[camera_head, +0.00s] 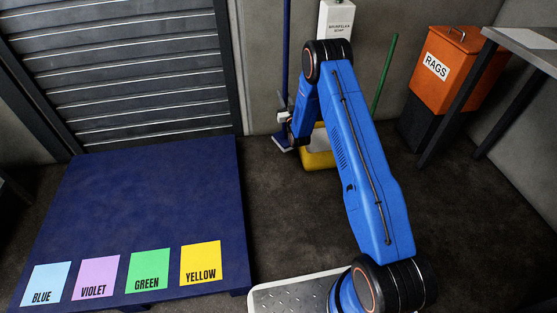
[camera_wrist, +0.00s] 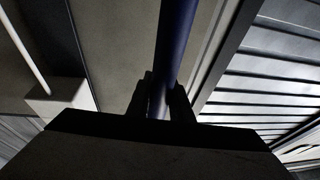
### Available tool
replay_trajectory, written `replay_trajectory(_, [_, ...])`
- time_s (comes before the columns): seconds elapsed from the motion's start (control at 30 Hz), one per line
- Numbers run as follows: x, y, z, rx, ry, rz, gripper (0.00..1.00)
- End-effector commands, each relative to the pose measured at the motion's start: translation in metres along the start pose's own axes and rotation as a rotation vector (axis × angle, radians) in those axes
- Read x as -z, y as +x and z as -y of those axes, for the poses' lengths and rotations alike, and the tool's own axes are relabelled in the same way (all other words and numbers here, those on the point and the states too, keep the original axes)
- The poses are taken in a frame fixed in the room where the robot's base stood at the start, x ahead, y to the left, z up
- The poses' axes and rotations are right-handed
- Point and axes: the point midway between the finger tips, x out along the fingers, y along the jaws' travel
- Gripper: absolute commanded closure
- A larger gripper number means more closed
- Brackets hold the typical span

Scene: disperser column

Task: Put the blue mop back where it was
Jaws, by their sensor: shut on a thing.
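The blue mop stands upright near the back wall, left of the yellow bucket. Its thin dark blue handle (camera_head: 286,55) runs up out of the top of the head view, and its flat head (camera_head: 281,142) is low, at or near the floor. My gripper (camera_head: 284,117) is shut on the handle. In the wrist view the handle (camera_wrist: 174,50) rises from between my two dark fingers (camera_wrist: 162,98). My arm hides part of the area beside the mop, and I cannot tell whether its head touches the floor.
A yellow bucket (camera_head: 318,160) stands right of the mop, partly behind my arm, with a green pole (camera_head: 384,75) near it. A white soap dispenser (camera_head: 337,20) hangs on the wall. A dark blue platform (camera_head: 150,200) fills the left. An orange rags bin (camera_head: 452,60) stands right.

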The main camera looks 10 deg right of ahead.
Motion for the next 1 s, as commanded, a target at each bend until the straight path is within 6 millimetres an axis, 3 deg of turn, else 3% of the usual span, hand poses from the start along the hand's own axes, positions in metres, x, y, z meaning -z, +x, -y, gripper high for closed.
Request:
replay_trajectory(0.23, [-0.044, 0.011, 0.017, 0.034, 0.011, -0.003, 1.0])
replay_trajectory(0.47, [-0.064, 0.013, 0.023, 0.046, 0.015, -0.003, 1.0])
replay_trajectory(0.8, [-0.109, 0.0, 0.024, 0.047, 0.015, -0.003, 1.0])
replay_trajectory(1.0, [-0.12, -0.004, 0.024, 0.047, 0.015, -0.004, 1.0])
